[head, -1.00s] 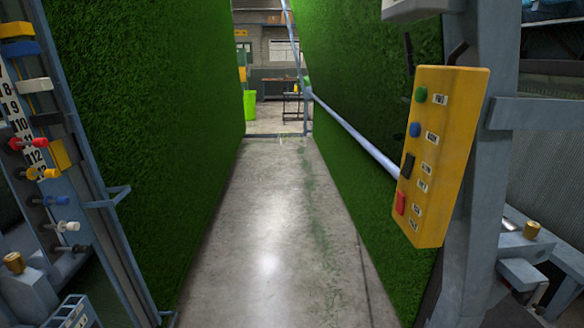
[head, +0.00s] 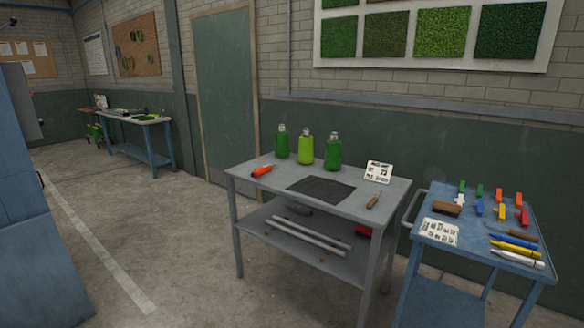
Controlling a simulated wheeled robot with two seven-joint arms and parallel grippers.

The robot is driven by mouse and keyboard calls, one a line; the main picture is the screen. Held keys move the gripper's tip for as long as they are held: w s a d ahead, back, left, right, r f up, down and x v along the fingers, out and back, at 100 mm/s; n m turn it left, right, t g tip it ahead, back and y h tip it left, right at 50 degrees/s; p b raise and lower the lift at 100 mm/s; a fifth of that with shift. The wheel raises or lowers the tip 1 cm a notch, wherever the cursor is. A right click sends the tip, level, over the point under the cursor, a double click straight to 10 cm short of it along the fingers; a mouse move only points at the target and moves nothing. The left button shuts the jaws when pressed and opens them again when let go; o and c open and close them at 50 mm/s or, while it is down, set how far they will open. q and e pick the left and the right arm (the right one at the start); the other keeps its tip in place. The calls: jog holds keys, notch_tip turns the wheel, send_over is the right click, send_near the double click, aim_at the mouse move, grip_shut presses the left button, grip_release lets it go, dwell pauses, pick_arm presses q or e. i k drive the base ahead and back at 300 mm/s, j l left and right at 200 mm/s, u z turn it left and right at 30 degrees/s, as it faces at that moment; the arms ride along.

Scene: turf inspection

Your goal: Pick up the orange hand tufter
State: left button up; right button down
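An orange tool with a dark tip, which looks like the hand tufter (head: 262,171), lies on the left part of the grey metal table (head: 252,186). It lies flat near the table's left edge, in front of the green bottles. Nothing touches it. Neither of my grippers shows in the head view.
On the table are green bottles (head: 306,148), a dark mat (head: 320,189), a white card (head: 379,172) and a wooden-handled tool (head: 373,202). A blue cart (head: 462,240) with small tools stands close on the right. A blue cabinet (head: 40,220) is at left; the floor between is clear.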

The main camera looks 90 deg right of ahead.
aim_at(268, 168)
jog(key=z, duration=3.5)
jog(key=i+j, duration=0.15)
jog(key=j, duration=0.25)
jog(key=i+j, duration=0.1)
jog(key=j, duration=0.3)
jog(key=i+j, duration=0.15)
jog(key=j, duration=0.25)
jog(key=i+j, duration=0.15)
jog(key=j, duration=0.25)
jog(key=i+j, duration=0.15)
jog(key=j, duration=0.2)
jog(key=i+j, duration=0.1)
jog(key=j, duration=0.3)
jog(key=i+j, duration=0.15)
jog(key=j, duration=0.25)
jog(key=z, duration=0.05)
